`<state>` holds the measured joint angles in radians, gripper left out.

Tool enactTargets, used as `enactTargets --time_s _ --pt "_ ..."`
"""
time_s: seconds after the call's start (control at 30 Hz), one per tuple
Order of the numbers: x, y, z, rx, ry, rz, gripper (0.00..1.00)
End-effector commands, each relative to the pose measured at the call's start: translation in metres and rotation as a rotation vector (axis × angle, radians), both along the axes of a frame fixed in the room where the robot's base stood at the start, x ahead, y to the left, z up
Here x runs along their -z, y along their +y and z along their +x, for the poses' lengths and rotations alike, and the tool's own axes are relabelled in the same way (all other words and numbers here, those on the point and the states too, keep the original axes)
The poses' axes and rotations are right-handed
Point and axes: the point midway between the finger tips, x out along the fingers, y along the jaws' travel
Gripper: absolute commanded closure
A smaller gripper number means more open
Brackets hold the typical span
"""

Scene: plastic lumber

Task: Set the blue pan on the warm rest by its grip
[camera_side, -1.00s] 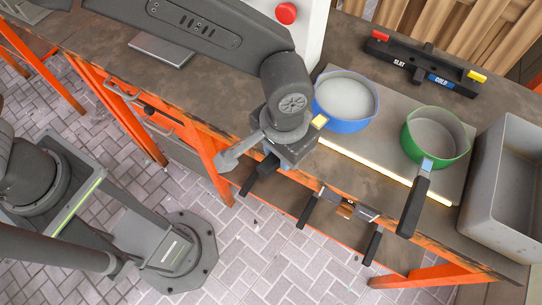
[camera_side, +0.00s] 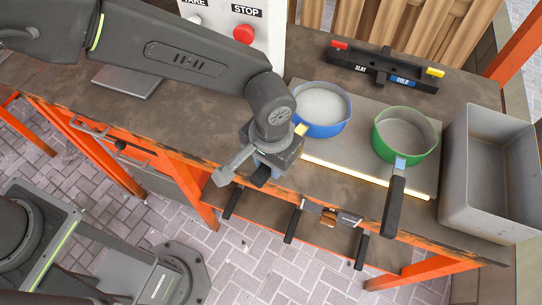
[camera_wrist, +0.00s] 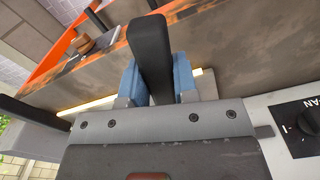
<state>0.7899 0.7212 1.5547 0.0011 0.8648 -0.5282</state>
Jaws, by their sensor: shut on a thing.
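The blue pan (camera_side: 322,124) is upright at the back left of a grey plate (camera_side: 350,150) with a glowing strip along its front edge. I cannot tell whether its base touches the plate. A yellow collar (camera_side: 300,129) joins the pan to its black grip, mostly hidden behind my gripper (camera_side: 264,172) in the side view. In the wrist view, my gripper (camera_wrist: 157,82) has its blue-padded jaws closed on the black grip (camera_wrist: 149,42) from both sides. The pan's bowl is out of the wrist view. No part is clearly labelled as the warm rest.
A green pan (camera_side: 404,152) stands right of the blue one, its black handle over the front edge. A grey bin (camera_side: 458,205) is at the right. A black bar (camera_side: 385,70) with red and yellow ends, one label reading COLD, lies behind. A STOP-button box (camera_side: 265,45) stands at the back.

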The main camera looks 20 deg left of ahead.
Motion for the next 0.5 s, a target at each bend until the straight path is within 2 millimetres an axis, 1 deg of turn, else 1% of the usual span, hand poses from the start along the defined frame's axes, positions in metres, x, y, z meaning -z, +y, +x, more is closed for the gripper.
enactTargets --time_s 0.2,0.23,0.5 --pt "-0.0014 -0.0010 0.0010 0.000 -0.004 -0.004 1.00" --pt "-0.0015 -0.0010 0.0010 0.000 -0.004 -0.004 0.71" --pt "-0.0007 -0.0004 0.0004 0.000 -0.003 -0.002 0.45"
